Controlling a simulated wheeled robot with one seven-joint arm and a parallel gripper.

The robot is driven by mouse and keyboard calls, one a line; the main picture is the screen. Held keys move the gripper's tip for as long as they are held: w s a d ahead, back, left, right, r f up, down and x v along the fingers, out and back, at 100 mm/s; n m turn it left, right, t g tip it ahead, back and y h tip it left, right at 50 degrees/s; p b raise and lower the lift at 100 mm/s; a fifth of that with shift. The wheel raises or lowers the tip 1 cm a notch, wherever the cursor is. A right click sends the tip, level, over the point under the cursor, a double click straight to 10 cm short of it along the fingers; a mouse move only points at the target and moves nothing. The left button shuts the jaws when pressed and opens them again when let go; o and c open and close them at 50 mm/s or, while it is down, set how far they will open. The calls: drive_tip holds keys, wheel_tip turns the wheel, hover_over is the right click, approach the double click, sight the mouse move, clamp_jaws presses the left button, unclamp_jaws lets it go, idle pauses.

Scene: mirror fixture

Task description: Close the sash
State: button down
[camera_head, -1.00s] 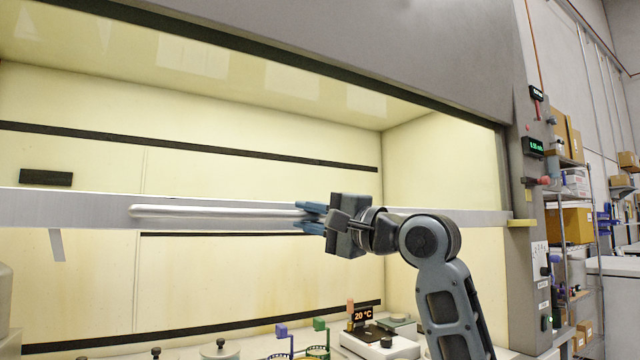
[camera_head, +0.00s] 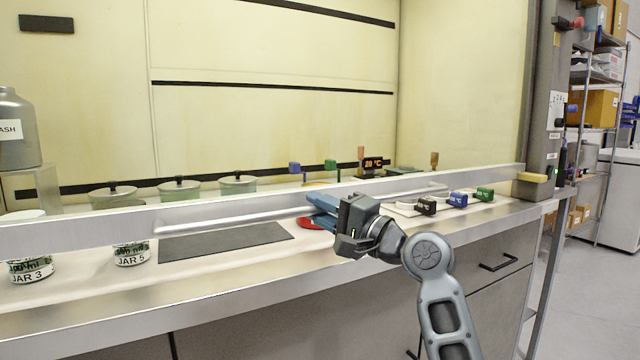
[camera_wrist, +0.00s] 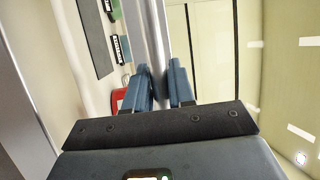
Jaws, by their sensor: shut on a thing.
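The sash shows as a pale metal bottom rail (camera_head: 70,236) crossing the head view, with clear glass above it. It sits low, a little above the work surface, with a gap beneath it. A long white bar handle (camera_head: 235,218) runs along its front. My gripper (camera_head: 322,211) is shut on the handle, near the middle of the rail. In the wrist view, the blue fingers (camera_wrist: 160,84) lie on either side of the bar, whose gripped part is partly hidden by them.
Jar 3 (camera_head: 32,270) and jar 5 (camera_head: 131,255) show under the rail, beside a dark mat (camera_head: 225,241). Lidded pots (camera_head: 238,183) stand behind. A yellow block (camera_head: 532,177) sits at the rail's right end. The grey counter front (camera_head: 260,325) is below.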

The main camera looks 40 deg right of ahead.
wheel_tip(320, 180, down, 6)
drive_tip(key=shift+r+b, duration=0.25)
drive_tip(key=shift+b, duration=0.7)
drive_tip(key=shift+f, duration=0.1)
drive_tip(key=c, duration=1.1)
unclamp_jaws()
drive_tip(key=shift+o, duration=0.2)
drive_tip(key=shift+s+d, duration=0.1)
drive_tip(key=shift+s, duration=0.15)
drive_tip(key=v, duration=0.7)
drive_tip(key=shift+s, duration=0.15)
